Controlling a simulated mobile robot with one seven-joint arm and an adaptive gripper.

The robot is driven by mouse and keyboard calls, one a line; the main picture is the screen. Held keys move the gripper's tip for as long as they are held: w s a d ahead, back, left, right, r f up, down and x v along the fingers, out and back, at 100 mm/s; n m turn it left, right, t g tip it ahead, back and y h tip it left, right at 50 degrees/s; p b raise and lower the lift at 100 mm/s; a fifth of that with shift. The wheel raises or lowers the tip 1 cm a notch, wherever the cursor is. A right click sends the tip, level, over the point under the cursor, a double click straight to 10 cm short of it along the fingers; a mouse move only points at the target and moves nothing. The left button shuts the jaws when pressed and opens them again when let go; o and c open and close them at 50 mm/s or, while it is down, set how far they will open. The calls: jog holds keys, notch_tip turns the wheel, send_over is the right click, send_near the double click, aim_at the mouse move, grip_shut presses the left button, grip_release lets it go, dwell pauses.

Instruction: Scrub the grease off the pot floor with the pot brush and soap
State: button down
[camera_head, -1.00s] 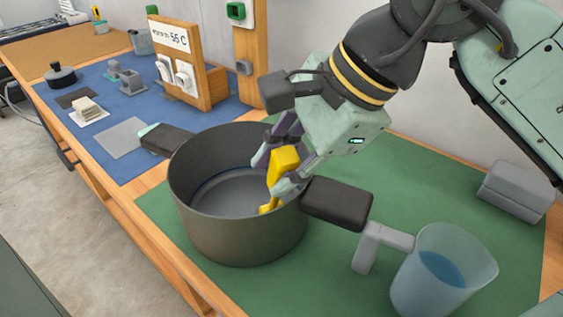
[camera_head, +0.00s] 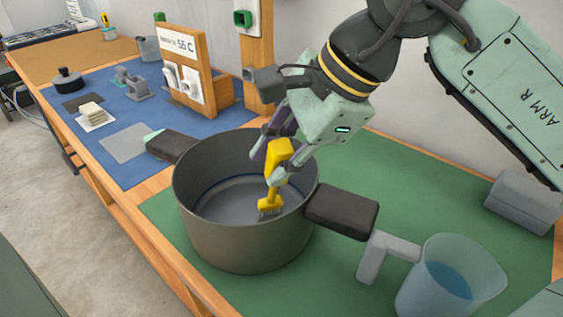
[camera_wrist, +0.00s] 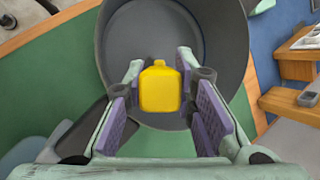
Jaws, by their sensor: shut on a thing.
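The large grey pot (camera_head: 243,245) stands on the green mat in the head view, with a dark handle on each side. My gripper (camera_head: 273,165) is over the pot's opening, shut on the yellow pot brush (camera_head: 278,152). The brush points down, its grey bristles (camera_head: 269,211) low inside the pot; I cannot tell whether they touch the floor. In the wrist view the brush's yellow top (camera_wrist: 160,88) sits between my gripper's purple pads (camera_wrist: 160,110), with the pot (camera_wrist: 228,45) beyond. A blue line runs around the inner wall. No grease is discernible on the visible floor.
A translucent jug (camera_head: 449,283) with blue liquid stands right of the pot. A grey block (camera_head: 522,203) lies at the far right. A wooden stand (camera_head: 184,68) with a 55 C sign is behind. The blue mat (camera_head: 150,118) holds a sponge-like stack (camera_head: 92,114) and small items.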

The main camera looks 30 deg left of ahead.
dwell(0.5)
jog(key=s+d, duration=0.2)
jog(key=d, duration=0.1)
jog(key=shift+s+f+b, duration=0.1)
jog(key=shift+b, duration=0.2)
jog(key=shift+a, duration=0.15)
jog(key=shift+w+a, duration=1.1)
jog(key=shift+a, duration=0.25)
jog(key=shift+s+d, duration=0.1)
jog(key=shift+d, duration=0.05)
